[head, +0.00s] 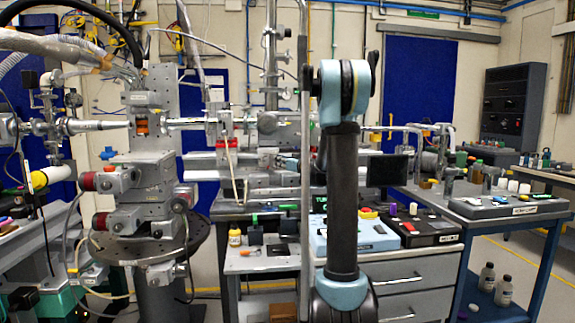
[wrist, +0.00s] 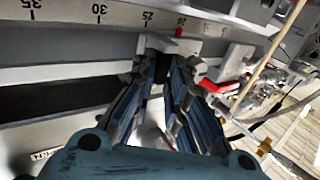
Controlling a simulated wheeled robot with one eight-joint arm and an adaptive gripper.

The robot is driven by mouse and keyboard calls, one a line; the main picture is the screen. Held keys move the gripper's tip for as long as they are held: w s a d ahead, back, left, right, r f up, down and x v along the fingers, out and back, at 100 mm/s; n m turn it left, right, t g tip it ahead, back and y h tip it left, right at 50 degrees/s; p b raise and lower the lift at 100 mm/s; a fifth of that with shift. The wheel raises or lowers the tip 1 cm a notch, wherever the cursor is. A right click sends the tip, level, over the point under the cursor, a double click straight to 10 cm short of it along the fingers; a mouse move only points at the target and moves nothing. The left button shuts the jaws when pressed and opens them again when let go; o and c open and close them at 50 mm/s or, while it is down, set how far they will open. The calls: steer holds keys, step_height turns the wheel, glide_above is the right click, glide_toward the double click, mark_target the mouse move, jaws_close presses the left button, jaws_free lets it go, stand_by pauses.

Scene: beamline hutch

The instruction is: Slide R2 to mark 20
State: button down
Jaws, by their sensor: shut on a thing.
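In the wrist view my gripper (wrist: 160,68) reaches to a pale grey rider block (wrist: 184,46) on the rail. Its two dark fingers are shut on a dark part of this rider, mostly hidden between them. No R2 label is legible on the rider. The scale (wrist: 120,14) behind reads 35, 30 and 25, falling to the right. The rider stands around and right of the 25. A small red mark (wrist: 180,32) shows at its upper edge, about where 20 falls; I cannot tell if it is a pointer.
A second pale block (wrist: 236,56) with a red lever (wrist: 219,86) stands close on the right of the held rider. A thin tan rod or cable (wrist: 268,70) crosses further right. The rail left of the rider looks clear.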

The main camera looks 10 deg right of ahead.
steer(key=shift+a, duration=0.3)
steer(key=c, duration=1.6)
jaws_free()
steer(key=v, duration=1.2)
steer(key=shift+w, duration=0.1)
steer(key=shift+f, duration=0.1)
